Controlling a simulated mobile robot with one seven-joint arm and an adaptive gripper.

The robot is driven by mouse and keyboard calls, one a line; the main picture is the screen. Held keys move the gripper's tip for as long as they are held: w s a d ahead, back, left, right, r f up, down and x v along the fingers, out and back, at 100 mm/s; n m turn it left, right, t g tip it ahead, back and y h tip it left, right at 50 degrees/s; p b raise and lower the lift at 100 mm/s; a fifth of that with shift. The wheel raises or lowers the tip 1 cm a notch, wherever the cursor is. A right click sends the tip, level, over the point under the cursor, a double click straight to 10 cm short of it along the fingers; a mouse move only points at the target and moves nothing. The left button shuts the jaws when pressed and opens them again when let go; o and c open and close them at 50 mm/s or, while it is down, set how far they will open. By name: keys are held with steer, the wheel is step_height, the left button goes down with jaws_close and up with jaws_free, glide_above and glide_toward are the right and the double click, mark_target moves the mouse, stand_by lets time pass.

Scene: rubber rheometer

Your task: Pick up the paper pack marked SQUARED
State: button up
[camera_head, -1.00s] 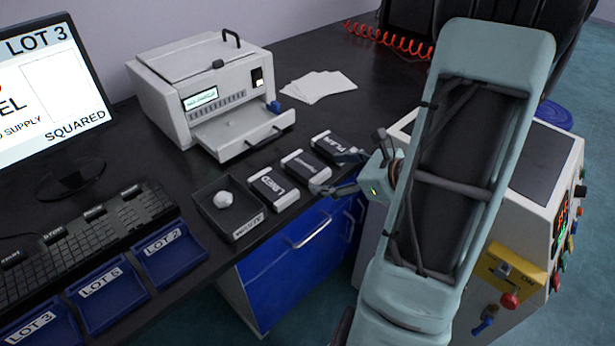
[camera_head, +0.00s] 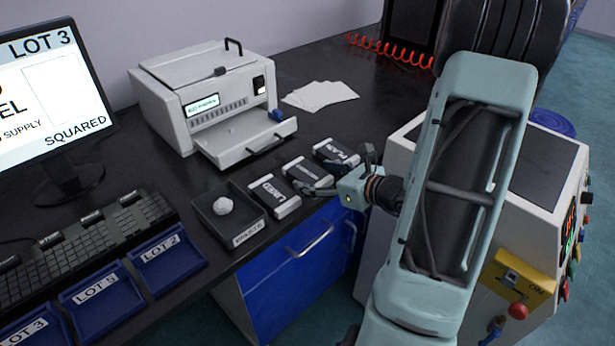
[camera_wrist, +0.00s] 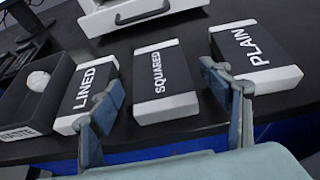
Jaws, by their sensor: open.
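The paper pack marked SQUARED (camera_wrist: 160,82) is black with white ends and lies flat on the black bench. It is the middle one of three packs and also shows in the head view (camera_head: 304,172). The LINED pack (camera_wrist: 88,90) is to its left and the PLAIN pack (camera_wrist: 255,58) to its right. My gripper (camera_wrist: 161,76) is open and empty. In the wrist view its fingers appear on either side of the SQUARED pack. In the head view (camera_head: 333,168) it partly covers the packs' front ends. I cannot tell its height above the bench.
A black WASTE tray (camera_head: 229,238) with a crumpled white ball stands left of the packs. A white machine (camera_head: 205,95) with its drawer out is behind them. Blue lot trays (camera_head: 166,262) lie front left. Loose white sheets (camera_head: 320,95) lie at the back.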

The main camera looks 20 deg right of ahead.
steer(key=shift+x, duration=1.05)
steer(key=c, duration=1.4)
steer(key=shift+o, duration=0.2)
steer(key=shift+r, duration=0.15)
